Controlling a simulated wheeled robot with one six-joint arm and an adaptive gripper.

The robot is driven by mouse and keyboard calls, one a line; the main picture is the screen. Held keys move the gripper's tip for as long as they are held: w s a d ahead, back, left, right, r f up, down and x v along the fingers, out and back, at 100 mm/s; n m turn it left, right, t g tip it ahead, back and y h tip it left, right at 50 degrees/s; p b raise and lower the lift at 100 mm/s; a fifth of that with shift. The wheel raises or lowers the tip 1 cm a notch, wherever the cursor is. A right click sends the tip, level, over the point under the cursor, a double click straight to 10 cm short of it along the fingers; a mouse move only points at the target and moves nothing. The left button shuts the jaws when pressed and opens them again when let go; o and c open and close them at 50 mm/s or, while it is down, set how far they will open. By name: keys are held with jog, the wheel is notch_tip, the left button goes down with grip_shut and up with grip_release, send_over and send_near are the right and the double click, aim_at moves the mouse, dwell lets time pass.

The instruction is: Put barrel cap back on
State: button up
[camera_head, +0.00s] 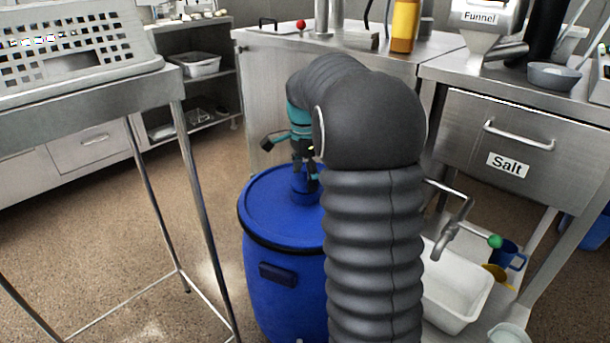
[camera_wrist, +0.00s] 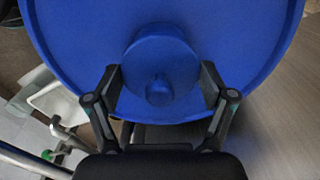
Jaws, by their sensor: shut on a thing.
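The blue barrel (camera_head: 275,215) stands upright on the floor, partly hidden behind my arm. My gripper (camera_head: 305,178) points down at the barrel's top and is shut on the blue barrel cap (camera_head: 301,197). In the wrist view, the round cap (camera_wrist: 160,60) with a small knob lies between the two black fingers of my gripper (camera_wrist: 162,88), against the blue barrel top (camera_wrist: 245,50). Blue on blue, I cannot tell whether the cap is seated or just above the barrel top.
A metal table (camera_head: 175,80) with a perforated basket (camera_head: 75,50) stands at the left. A steel counter with a Salt drawer (camera_head: 510,150) stands at the right. A tap (camera_head: 455,225) and a white tub (camera_head: 455,290) are right of the barrel.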

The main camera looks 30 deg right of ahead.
dwell(0.4)
jog(key=o, duration=1)
jog(key=shift+r+p, duration=0.45)
jog(key=shift+r, duration=3.05)
grip_shut()
